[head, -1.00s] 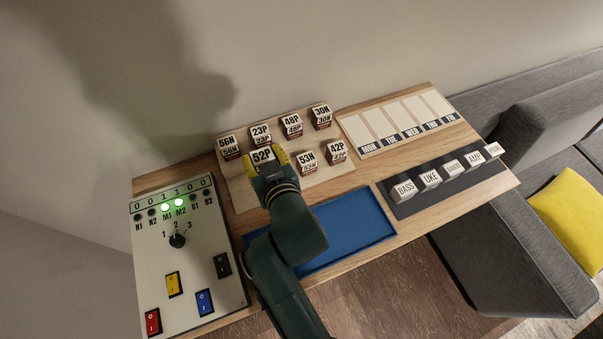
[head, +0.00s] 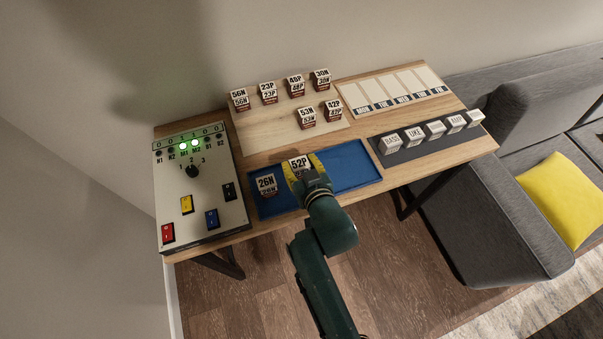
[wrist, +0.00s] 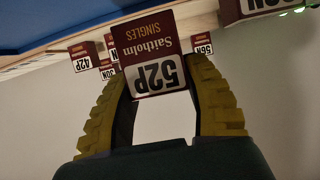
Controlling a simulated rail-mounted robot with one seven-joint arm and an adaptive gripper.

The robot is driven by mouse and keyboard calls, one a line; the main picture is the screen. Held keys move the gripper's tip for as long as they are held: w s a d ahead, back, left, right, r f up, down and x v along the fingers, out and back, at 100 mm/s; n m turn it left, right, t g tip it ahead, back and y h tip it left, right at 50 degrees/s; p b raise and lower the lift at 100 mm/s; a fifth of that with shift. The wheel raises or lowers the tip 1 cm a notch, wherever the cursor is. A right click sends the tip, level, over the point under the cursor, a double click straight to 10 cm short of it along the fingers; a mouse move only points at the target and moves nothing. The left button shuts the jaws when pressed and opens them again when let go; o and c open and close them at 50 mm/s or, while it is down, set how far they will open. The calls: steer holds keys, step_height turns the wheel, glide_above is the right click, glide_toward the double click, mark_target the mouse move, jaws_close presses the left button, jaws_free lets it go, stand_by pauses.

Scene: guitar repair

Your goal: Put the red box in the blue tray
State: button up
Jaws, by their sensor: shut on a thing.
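My gripper (head: 302,174) is shut on a dark red and white box labelled 52P (head: 299,163), with a yellow finger on each side. The held box also shows in the wrist view (wrist: 153,60), with "Saitholm Singles" on its red part. In the head view the box appears over the middle of the blue tray (head: 352,165). I cannot tell whether it touches the tray floor. A similar box labelled 26N (head: 267,184) sits in the tray's left end. The tray's right half is empty. My gripper and arm hide part of the tray's front edge.
More red and white boxes, such as 42P (head: 333,110), stand on a pale board (head: 265,132) behind the tray. A switch panel (head: 200,190) is at left. A dark strip with labelled white blocks (head: 413,136) and a weekday board (head: 395,90) are at right.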

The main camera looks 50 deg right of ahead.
mark_target(300, 173)
step_height(300, 173, down, 4)
steer(key=shift+r+b, duration=0.15)
steer(key=shift+b, duration=0.2)
steer(key=o, duration=1.2)
steer(key=shift+f, duration=0.2)
steer(key=shift+s+a+r, duration=0.2)
steer(key=shift+s+r, duration=0.05)
steer(key=shift+r, duration=0.1)
steer(key=p+v, duration=0.3)
steer(key=v, duration=0.8)
steer(key=shift+s, duration=0.2)
